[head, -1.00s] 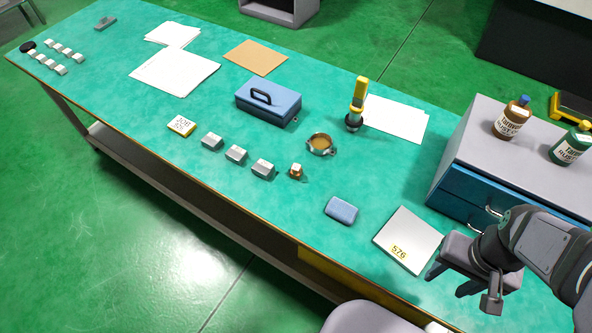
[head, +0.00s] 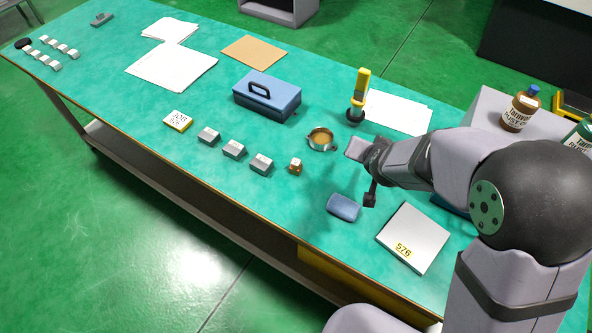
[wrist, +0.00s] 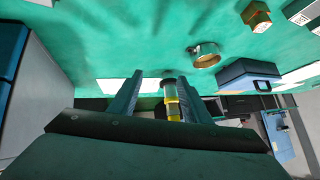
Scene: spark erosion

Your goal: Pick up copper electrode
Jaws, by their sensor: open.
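The copper electrode (head: 295,167) looks like a small copper-coloured block with a pale top. It stands on the green bench at the right end of a row of grey blocks. It also shows at the top right of the wrist view (wrist: 256,16). My gripper (head: 360,170) is over the bench, to the right of the electrode and apart from it. In the wrist view its two fingers (wrist: 160,76) are spread with nothing held. A yellow and dark upright tool (wrist: 171,98) shows beyond and between them.
A round metal dish (head: 320,139) stands near the electrode. A blue pad (head: 344,207) lies below my gripper. A blue toolbox (head: 267,97) and the upright yellow tool (head: 360,95) stand behind. A white plate marked 576 (head: 413,238) lies at the right. Bare bench surrounds the electrode's front.

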